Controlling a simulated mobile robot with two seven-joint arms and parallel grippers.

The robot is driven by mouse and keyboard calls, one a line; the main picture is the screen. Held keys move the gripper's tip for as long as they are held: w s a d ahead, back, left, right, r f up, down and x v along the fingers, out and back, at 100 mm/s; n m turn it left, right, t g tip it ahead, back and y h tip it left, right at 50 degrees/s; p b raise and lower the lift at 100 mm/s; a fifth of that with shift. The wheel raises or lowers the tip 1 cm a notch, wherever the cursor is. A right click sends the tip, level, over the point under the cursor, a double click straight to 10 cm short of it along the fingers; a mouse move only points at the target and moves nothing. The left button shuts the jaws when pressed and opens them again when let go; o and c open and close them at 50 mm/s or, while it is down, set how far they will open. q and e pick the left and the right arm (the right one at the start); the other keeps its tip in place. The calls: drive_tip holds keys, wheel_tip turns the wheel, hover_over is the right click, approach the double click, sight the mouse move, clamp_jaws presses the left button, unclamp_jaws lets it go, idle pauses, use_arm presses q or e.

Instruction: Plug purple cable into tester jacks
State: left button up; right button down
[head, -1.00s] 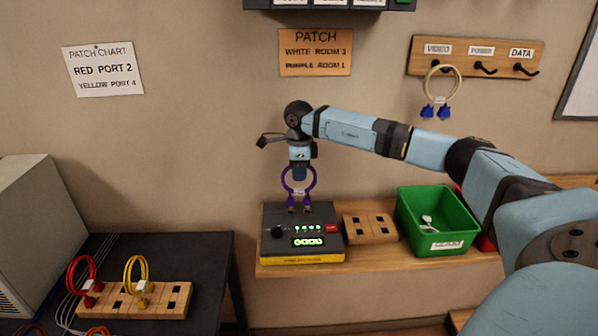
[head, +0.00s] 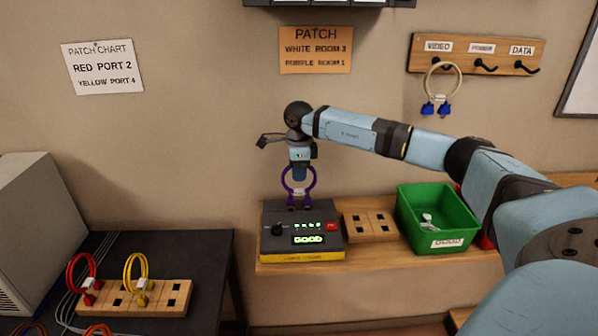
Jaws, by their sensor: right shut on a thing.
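The purple cable (head: 313,184) is a loop with two plugs pointing down, upright over the back of the tester (head: 275,244). My right gripper (head: 299,175) is shut on the top of the loop. The plug ends meet the tester's top at its back edge; I cannot tell how deep they sit in the jacks, which are hidden. The tester is a dark box with a yellow base, a black knob, a red button and lit green lights and display. My left gripper is not in view.
A wooden socket block (head: 370,236) and a green bin (head: 440,232) stand right of the tester on the shelf. A dark table (head: 190,250) at left holds a block with red (head: 70,275) and yellow cables (head: 147,268). A cream cable (head: 456,84) hangs from the hook rack.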

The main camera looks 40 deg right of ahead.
drive_tip(key=shift+f, duration=0.65)
idle(1.1)
drive_tip(key=shift+c, duration=1.9)
unclamp_jaws()
drive_tip(key=shift+r, duration=0.1)
drive_tip(key=shift+r+p, duration=2.15)
drive_tip(key=shift+r, duration=1.55)
